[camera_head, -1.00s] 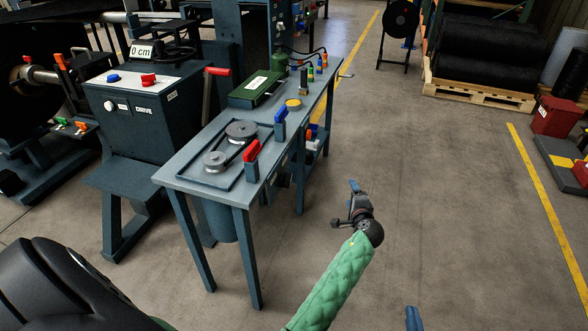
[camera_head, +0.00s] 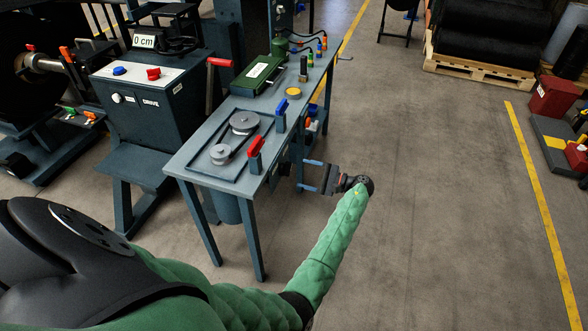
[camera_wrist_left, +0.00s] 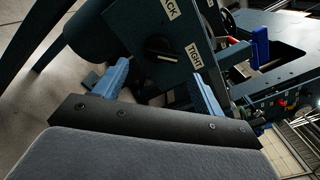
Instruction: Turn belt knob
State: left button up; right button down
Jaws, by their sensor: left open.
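The belt knob (camera_wrist_left: 157,45) is black and round with a pale pointer mark. It sits on a dark panel in the left wrist view, between a label ending in "CK" (camera_wrist_left: 169,9) and a "TIGHT" label (camera_wrist_left: 194,55). I cannot make out the knob in the head view. My left gripper (camera_head: 308,175) is open and empty, with its blue fingers towards the right side of the workbench (camera_head: 184,163). In the left wrist view my left gripper (camera_wrist_left: 161,76) has its fingertips spread to either side below the knob, apart from it. My right gripper is not in view.
On the bench are two grey pulleys (camera_head: 244,122), a red-handled lever (camera_head: 255,148), a blue-handled lever (camera_head: 281,113) and a green box (camera_head: 259,75). A drive cabinet (camera_head: 151,112) stands left of it.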

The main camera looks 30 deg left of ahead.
aim_at(286, 169)
pick_arm(q)
jog(key=p+x, duration=0.1)
jog(key=x, duration=0.4)
jog(key=shift+a, duration=0.15)
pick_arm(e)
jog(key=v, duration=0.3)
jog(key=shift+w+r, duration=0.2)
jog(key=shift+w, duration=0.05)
pick_arm(q)
jog(key=c, duration=1)
